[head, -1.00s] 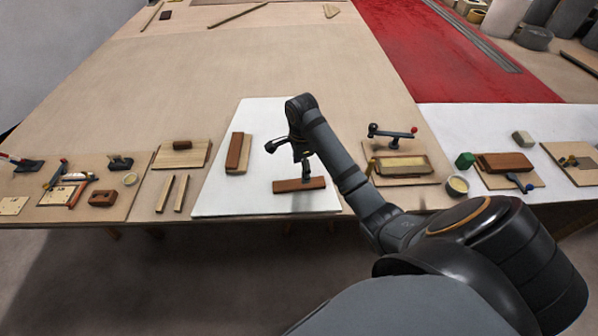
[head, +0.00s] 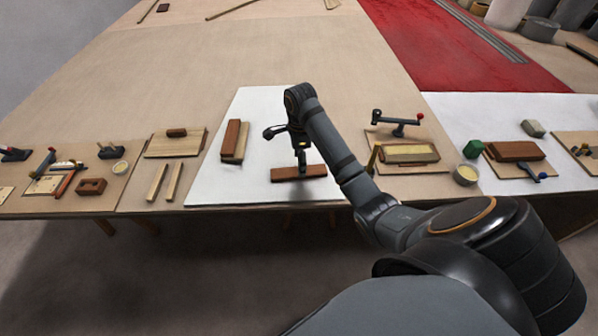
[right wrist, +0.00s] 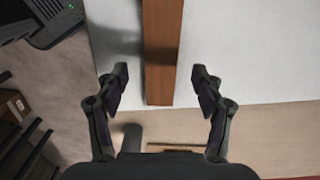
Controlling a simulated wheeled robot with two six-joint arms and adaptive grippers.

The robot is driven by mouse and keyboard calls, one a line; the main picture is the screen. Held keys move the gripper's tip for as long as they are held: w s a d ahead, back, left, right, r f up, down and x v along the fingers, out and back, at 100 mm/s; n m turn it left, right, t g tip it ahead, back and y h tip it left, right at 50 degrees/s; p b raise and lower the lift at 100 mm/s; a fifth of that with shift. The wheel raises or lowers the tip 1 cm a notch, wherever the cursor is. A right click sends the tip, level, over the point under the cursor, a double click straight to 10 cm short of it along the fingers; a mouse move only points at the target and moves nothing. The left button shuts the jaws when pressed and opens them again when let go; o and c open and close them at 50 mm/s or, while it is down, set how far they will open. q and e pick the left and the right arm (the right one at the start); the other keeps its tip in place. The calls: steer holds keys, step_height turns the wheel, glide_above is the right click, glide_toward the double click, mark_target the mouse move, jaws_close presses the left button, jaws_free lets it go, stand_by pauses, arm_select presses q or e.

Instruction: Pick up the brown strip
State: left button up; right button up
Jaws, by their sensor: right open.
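The brown strip (head: 288,174) lies flat on the white sheet (head: 245,185), close to the table's front edge. My right gripper (head: 301,168) is above it, at its middle to right part. In the right wrist view the strip (right wrist: 162,40) runs from the top edge down between the two fingers of the gripper (right wrist: 160,75). The fingers are open, one on each side, with a gap to the strip on both sides. A shadow crosses the strip there. I cannot tell the exact height above it. My left gripper is not in view.
A brown block beside a paler strip (head: 234,140) lies on the sheet to the left. A wooden board with a tan block (head: 410,153) and a dark clamp (head: 398,122) stand to the right. Boards with small tools fill the left side.

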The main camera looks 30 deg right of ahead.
steer(key=f, duration=0.1)
steer(key=f+b, duration=0.1)
steer(key=shift+w+a+f, duration=0.1)
steer(key=shift+a+f, duration=0.1)
steer(key=shift+f, duration=0.45)
steer(key=shift+w+f, duration=0.1)
steer(key=shift+f, duration=0.25)
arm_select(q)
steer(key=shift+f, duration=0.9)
arm_select(e)
steer(key=shift+d, duration=0.1)
steer(key=shift+r, duration=0.1)
steer(key=shift+c, duration=1.3)
steer(key=c, duration=1)
steer(key=shift+c, duration=0.2)
